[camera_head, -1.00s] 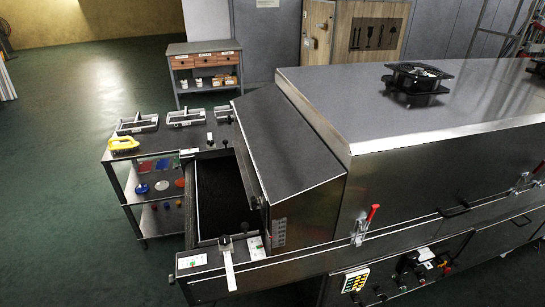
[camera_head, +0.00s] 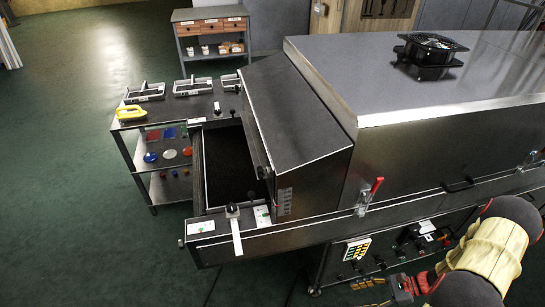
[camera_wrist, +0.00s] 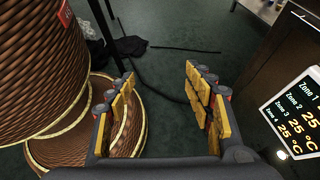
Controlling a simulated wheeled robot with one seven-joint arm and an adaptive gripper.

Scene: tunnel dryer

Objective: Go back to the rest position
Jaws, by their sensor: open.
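My gripper (camera_wrist: 160,110) is open and empty in the wrist view, its yellow-padded fingers spread apart over the dark green floor. In the head view my gripper (camera_head: 390,292) shows at the bottom right, in front of the lower panel of the dryer. My arm reaches in from the right edge there. The tunnel dryer (camera_head: 400,160) fills the right half of the head view, with its sloped hood and open dark infeed on the left.
A shelf table (camera_head: 165,125) with trays and a cabinet (camera_head: 212,35) stand left of the dryer. Green floor is clear at the far left.

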